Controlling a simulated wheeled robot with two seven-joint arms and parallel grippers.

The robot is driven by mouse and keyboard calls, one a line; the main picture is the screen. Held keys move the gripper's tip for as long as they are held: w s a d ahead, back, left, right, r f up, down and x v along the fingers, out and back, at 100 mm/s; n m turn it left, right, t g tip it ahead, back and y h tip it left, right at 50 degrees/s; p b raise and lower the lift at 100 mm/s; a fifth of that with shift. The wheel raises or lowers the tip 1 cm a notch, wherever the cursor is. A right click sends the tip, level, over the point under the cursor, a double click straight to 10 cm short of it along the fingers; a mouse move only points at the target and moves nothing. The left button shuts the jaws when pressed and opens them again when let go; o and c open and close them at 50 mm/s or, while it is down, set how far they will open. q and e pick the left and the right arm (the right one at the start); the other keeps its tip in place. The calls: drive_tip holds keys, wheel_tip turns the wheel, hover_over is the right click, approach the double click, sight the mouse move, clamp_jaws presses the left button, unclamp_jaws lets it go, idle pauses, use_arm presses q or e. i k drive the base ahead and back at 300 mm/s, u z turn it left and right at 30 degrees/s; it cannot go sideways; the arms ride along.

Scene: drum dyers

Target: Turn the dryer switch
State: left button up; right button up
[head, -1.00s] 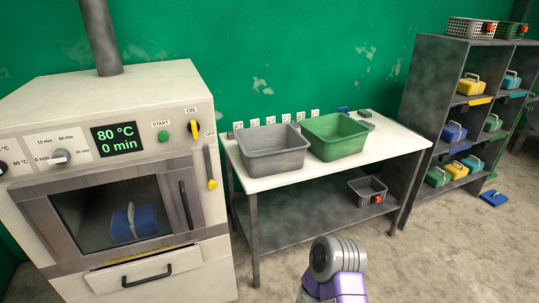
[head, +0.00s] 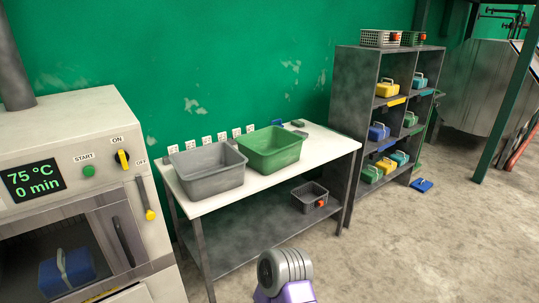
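The dryer (head: 105,118) stands at the left, partly cut off by the picture's edge. Its display (head: 33,181) reads 75 °C and 0 min. The green START button (head: 88,171) is beside the yellow switch (head: 122,159), which has ON above it and OFF to its lower right. A yellow-ended lever (head: 148,205) hangs below on the right of the front. Behind the dryer's window lies a blue block with a light handle (head: 66,272). One of my arm's grey and purple links shows at the bottom centre. Neither gripper is in view.
A white-topped table (head: 325,146) carries a grey bin (head: 210,175) and a green bin (head: 272,152). A small basket (head: 308,198) sits on its lower shelf. A grey rack (head: 350,95) holds coloured blocks; a blue one (head: 422,185) lies on the floor. The floor at right is clear.

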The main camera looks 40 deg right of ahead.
sight(122, 157)
drive_tip(key=z, duration=0.55)
drive_tip(key=i, duration=0.85)
drive_tip(key=u, duration=0.05)
